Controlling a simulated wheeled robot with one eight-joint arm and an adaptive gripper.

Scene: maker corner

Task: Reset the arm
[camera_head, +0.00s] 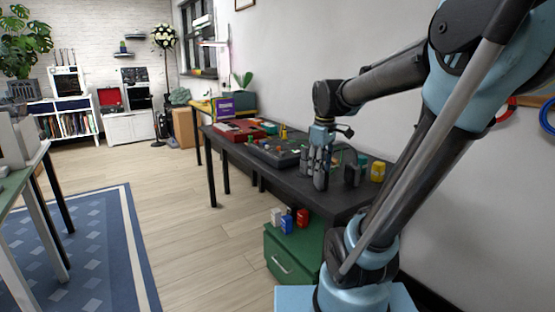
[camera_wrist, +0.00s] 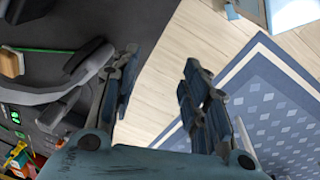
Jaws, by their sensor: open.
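My gripper (camera_head: 318,165) hangs from my bent arm above the front part of the dark workbench (camera_head: 345,207) in the head view. Its fingers point down. In the wrist view my gripper (camera_wrist: 157,85) is open, with its two fingers apart and nothing between them. Below the gap show the edge of the dark bench top and the pale wood floor. I cannot tell whether the fingers touch anything beside them on the bench.
A grey machine (camera_head: 275,152) and a red case (camera_head: 238,130) stand on the bench. A yellow object (camera_head: 378,171) is to the right of my gripper. A green cabinet (camera_head: 292,250) with several small containers stands below. Open floor (camera_head: 185,225) lies left.

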